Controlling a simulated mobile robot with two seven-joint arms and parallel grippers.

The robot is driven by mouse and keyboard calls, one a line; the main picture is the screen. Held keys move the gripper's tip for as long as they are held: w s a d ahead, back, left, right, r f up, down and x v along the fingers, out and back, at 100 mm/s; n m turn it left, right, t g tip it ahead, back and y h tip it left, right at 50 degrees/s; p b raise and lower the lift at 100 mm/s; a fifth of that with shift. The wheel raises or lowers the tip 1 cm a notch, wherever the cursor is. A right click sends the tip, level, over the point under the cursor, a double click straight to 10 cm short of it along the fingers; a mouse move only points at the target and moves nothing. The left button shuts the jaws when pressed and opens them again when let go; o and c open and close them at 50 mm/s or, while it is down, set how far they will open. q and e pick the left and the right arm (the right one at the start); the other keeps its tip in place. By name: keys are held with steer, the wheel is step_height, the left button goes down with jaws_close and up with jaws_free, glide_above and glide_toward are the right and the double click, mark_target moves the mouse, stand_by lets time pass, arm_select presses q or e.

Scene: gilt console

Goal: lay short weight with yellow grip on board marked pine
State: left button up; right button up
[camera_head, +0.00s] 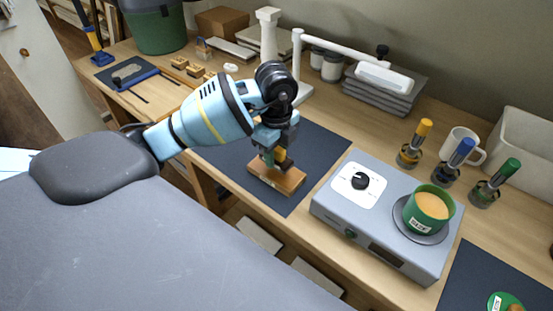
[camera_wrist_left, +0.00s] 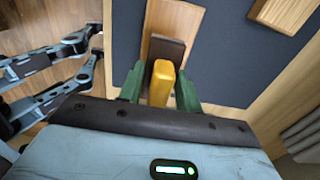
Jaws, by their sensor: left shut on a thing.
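My left gripper (camera_head: 276,150) is shut on the yellow grip of a weight (camera_wrist_left: 163,80), between its green fingers in the wrist view. The weight has a dark brown body (camera_wrist_left: 166,50) at the end of the grip. In the head view it shows partly between the fingers, right above a small wooden board (camera_head: 286,183) on the dark mat. The board also shows beyond the weight in the wrist view (camera_wrist_left: 176,16). I cannot tell whether weight and board touch. A small mark on the board's front edge is too small to read.
A grey hotplate (camera_head: 385,253) with a green cup (camera_head: 430,204) stands right of the dark mat (camera_head: 325,146). Yellow-, blue- and green-handled tools stand behind it near a white mug (camera_head: 463,143). A white lamp (camera_head: 340,49) stands behind the mat. Another wooden block (camera_wrist_left: 287,10) shows in the wrist view.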

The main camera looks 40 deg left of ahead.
mark_target(276, 160)
arm_select(q)
steer(key=shift+w+a, duration=0.15)
steer(key=shift+w, duration=0.1)
step_height(276, 160, down, 3)
steer(key=shift+w+f, duration=0.1)
steer(key=shift+f, duration=0.15)
steer(key=shift+f, duration=0.15)
steer(key=o, duration=1.2)
